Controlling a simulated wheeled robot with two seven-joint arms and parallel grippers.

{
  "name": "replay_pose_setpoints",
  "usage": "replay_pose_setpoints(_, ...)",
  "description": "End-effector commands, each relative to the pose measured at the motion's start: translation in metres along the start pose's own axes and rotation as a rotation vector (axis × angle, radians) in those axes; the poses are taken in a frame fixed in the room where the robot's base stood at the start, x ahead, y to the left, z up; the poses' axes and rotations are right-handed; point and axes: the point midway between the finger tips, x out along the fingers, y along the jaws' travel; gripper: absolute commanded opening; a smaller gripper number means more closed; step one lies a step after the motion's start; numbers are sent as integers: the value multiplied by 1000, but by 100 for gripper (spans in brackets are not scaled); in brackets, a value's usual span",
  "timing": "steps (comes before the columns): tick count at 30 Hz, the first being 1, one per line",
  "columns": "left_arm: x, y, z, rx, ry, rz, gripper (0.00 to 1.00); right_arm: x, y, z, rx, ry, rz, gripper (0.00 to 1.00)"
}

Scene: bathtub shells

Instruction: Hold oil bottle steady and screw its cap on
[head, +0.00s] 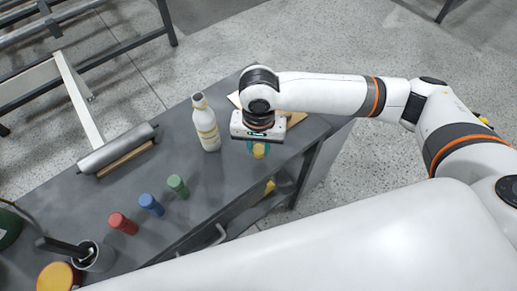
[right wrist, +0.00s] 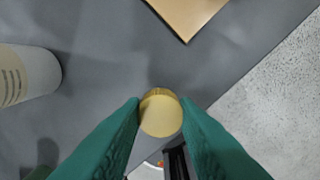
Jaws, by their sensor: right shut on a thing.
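The oil bottle (head: 206,127) is white with a printed label and stands upright on the dark grey table, left of my right gripper. Part of it shows at the left edge of the right wrist view (right wrist: 27,75). The yellow cap (head: 259,151) is off the bottle. My right gripper (head: 258,148) is shut on the cap, which shows between its green fingertips in the right wrist view (right wrist: 161,114). The bottle and the cap are apart. My left gripper is not in view.
Red (head: 123,223), blue (head: 151,204) and green (head: 178,186) small containers stand on the table (head: 100,200) left of the bottle. A grey roller-like tool (head: 118,148) lies farther left. A cup (head: 95,257) stands at front left. Brown cardboard (right wrist: 187,14) lies near my right gripper.

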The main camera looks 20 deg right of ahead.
Motion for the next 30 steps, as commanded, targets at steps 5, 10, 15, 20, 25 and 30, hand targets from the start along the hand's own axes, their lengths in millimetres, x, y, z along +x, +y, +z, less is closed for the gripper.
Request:
replay_pose_setpoints(5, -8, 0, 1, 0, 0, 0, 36, -40, 1, 0, 0, -2, 4, 6)
replay_pose_setpoints(10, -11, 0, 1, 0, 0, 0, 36, -63, 0, 0, 0, 0, 1, 6)
replay_pose_setpoints(15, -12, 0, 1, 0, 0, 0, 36, -71, 0, 0, 0, -1, 0, 6)
replay_pose_setpoints(20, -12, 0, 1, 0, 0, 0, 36, -71, 0, 0, 0, 0, 0, 6)
replay_pose_setpoints(25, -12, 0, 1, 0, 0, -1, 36, -71, -1, 0, -3, 0, 0, 6)
replay_pose_setpoints(30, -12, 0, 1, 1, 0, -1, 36, -74, -28, 7, -138, -5, -4, 6)
